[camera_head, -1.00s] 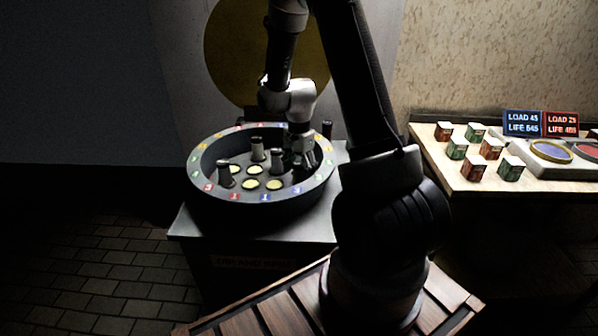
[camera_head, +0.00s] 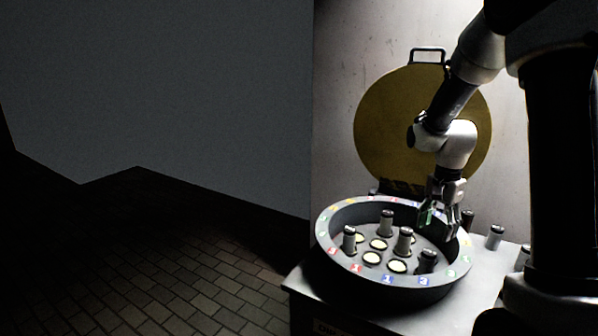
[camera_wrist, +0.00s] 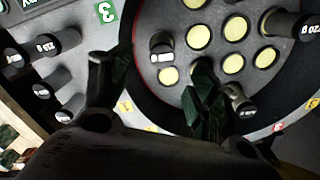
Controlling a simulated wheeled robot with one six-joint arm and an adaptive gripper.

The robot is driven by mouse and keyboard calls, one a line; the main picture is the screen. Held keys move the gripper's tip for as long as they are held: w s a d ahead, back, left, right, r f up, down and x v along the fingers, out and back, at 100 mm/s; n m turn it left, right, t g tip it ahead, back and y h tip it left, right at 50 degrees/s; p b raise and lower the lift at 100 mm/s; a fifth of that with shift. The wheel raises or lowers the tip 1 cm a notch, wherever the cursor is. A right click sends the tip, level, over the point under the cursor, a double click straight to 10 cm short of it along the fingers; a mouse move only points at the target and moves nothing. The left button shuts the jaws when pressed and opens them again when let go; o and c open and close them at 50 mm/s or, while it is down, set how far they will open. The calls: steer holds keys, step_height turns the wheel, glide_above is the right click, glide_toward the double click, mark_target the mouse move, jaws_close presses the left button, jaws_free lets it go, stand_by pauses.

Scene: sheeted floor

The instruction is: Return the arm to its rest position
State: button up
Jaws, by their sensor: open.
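My gripper (camera_head: 440,222) hangs at the right back part of the round grey tub (camera_head: 385,285), fingers down and apart. My arm reaches out from the right, bent downward at the wrist. In the tub stand several dark, pale-capped cylinders (camera_head: 386,224), among round pale yellow pads (camera_head: 398,266).
The tub's coloured, numbered rim is close around my fingers. A round yellow lid (camera_head: 385,130) stands upright behind it. More capped cylinders (camera_head: 495,238) stand on the grey stand (camera_head: 325,300) right of the tub. The brick floor (camera_head: 170,270) at the left is clear.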

steer(key=s+a+r+n+t, duration=0.2)
steer(key=s+r+n, duration=0.4)
steer(key=s, duration=0.5)
steer(key=s+a+r+n+t, duration=0.2)
steer(key=s+r+n, duration=0.4)
steer(key=s+r, duration=0.4)
steer(key=shift+s+a+r+n+t, duration=0.35)
steer(key=shift+s+a, duration=0.2)
steer(key=shift+s, duration=0.6)
